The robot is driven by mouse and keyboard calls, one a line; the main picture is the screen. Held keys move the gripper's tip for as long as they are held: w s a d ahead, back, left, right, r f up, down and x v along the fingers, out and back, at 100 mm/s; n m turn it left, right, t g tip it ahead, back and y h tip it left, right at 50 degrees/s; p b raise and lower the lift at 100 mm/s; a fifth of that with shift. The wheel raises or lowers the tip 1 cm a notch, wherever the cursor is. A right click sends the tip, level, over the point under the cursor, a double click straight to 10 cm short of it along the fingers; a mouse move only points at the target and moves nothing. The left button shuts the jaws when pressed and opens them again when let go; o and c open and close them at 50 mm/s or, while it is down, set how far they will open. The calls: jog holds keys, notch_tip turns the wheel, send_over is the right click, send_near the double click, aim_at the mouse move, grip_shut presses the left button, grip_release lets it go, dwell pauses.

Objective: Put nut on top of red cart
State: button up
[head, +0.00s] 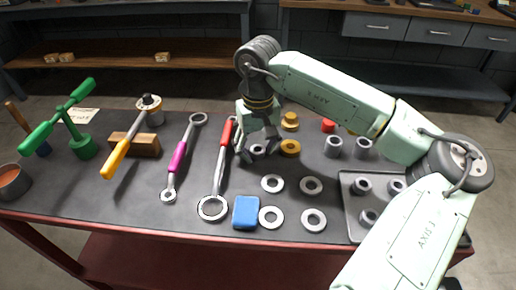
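The red cart (150,235) fills the foreground, with a dark top and a red front edge. My gripper (259,153) points down over the middle of the cart top, its fingers apart. A grey nut (257,150) shows between and behind the fingertips; I cannot tell whether they touch it. Two more grey nuts (334,146) stand to the right, partly near my arm. Several grey nuts (361,186) sit on a metal tray at the right. Two brass-coloured pieces (290,148) stand just right of my gripper.
Wrenches with red (226,135) and magenta (178,157) handles lie left of my gripper. Washers (272,183) and a blue block (246,212) lie in front. A yellow-handled tool (115,158), green tool (82,146) and cup (12,182) are at left. The tray (352,228) is at right.

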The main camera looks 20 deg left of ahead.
jog(key=shift+r+p, duration=0.45)
jog(key=shift+p, duration=0.15)
notch_tip(320, 180, up, 12)
jog(key=b, duration=0.2)
jog(key=shift+r, duration=0.25)
